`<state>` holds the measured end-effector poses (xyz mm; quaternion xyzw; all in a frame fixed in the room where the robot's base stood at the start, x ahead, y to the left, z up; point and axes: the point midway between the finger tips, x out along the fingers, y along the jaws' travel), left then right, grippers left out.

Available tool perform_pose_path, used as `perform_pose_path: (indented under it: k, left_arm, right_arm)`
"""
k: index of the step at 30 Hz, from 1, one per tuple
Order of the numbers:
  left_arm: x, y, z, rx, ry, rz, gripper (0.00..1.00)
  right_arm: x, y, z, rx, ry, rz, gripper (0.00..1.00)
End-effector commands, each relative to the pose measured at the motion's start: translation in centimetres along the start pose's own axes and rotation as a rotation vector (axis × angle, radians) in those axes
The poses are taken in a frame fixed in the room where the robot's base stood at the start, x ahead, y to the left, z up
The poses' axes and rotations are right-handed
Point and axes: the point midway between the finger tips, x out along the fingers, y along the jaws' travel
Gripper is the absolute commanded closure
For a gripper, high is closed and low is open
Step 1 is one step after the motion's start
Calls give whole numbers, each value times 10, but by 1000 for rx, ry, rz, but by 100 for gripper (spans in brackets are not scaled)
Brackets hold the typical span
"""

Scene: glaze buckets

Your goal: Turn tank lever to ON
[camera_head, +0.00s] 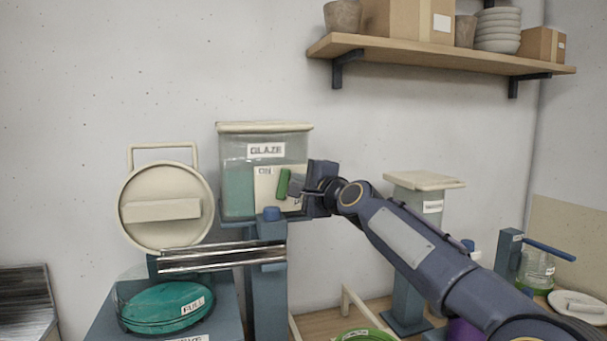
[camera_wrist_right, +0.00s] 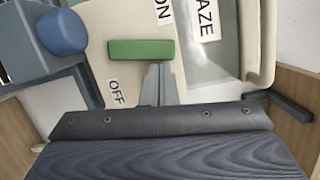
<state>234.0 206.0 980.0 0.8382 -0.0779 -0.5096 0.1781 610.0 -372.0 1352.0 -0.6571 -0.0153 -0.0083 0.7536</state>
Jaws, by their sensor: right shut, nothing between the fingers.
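The glaze tank (camera_head: 238,190) is a clear box with a pale lid and a GLAZE label, standing on a blue post. Its cream panel (camera_head: 262,196) carries an ON label at the upper left and an OFF label at the lower right, partly covered by my gripper. The green lever (camera_head: 283,184) stands nearly upright on this panel; it also shows in the right wrist view (camera_wrist_right: 142,50). My right gripper (camera_head: 291,188) is shut and empty beside the lever, on its OFF-label side. Its fingertips (camera_wrist_right: 158,67) are at the lever's edge; contact cannot be told.
Metal rails (camera_head: 220,257) and a basin of green glaze (camera_head: 165,307) lie below left. A round cream lid (camera_head: 166,208) stands behind them. A blue knob (camera_head: 271,214) sits under the tank. A second stand (camera_head: 408,290) is at right, behind my arm. A shelf (camera_head: 440,57) hangs above.

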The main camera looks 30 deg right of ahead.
Motion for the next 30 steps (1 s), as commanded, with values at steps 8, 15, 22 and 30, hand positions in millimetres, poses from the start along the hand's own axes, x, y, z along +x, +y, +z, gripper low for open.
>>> perform_pose_path:
  k: [8,15,22,30]
  left_arm:
    - [-16,8,-8,0,0,0,64]
    - [-20,9,-10,0,0,0,64]
    - [-20,9,-10,0,0,0,64]
    - [-20,9,-10,0,0,0,64]
  right_arm:
    - [2,-6,6,-133,0,35,100]
    - [2,-6,9,-179,-1,45,100]
    - [2,-5,8,-186,0,47,100]
    - [2,-5,8,-185,0,47,100]
